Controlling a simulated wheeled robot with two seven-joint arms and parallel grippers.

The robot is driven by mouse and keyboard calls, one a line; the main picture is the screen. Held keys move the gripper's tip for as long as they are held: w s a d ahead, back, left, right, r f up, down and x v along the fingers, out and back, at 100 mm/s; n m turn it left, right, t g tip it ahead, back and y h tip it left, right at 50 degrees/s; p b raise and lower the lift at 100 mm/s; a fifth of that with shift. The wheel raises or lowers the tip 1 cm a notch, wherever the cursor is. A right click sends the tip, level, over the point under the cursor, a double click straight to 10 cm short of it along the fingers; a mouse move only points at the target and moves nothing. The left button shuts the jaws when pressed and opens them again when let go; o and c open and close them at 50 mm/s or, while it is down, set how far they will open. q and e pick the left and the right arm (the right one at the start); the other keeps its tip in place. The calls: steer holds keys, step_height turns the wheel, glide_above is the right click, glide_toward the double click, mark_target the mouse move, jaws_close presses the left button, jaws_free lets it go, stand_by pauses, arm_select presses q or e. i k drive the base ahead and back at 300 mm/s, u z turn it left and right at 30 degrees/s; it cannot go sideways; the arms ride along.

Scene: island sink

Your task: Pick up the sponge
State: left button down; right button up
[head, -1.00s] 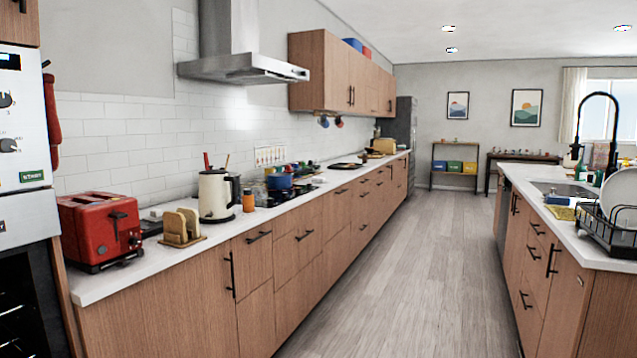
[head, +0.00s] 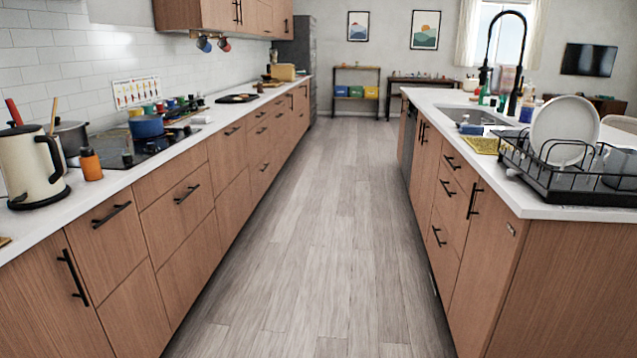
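On the island counter at the right of the head view, a flat yellow-green piece (head: 482,145) lies between the sink and the dish rack. A small blue item (head: 470,128) lies just behind it, by the sink's near edge. Either could be the sponge; they are too small to tell. The sink (head: 475,115) is set into the white island top. Neither of my grippers is in view.
A black dish rack (head: 570,175) with a white plate (head: 563,130) stands at the island's near end. A black faucet (head: 513,60) rises behind the sink. A cream kettle (head: 30,165) stands on the left counter. The wood floor (head: 315,230) between the counters is clear.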

mark_target(196, 119)
steer(key=z, duration=0.3)
steer(key=i, duration=2.7)
steer(key=u, duration=0.15)
steer(key=i, duration=2)
steer(key=u, duration=2)
steer(key=i, duration=1.25)
steer(key=u, duration=0.95)
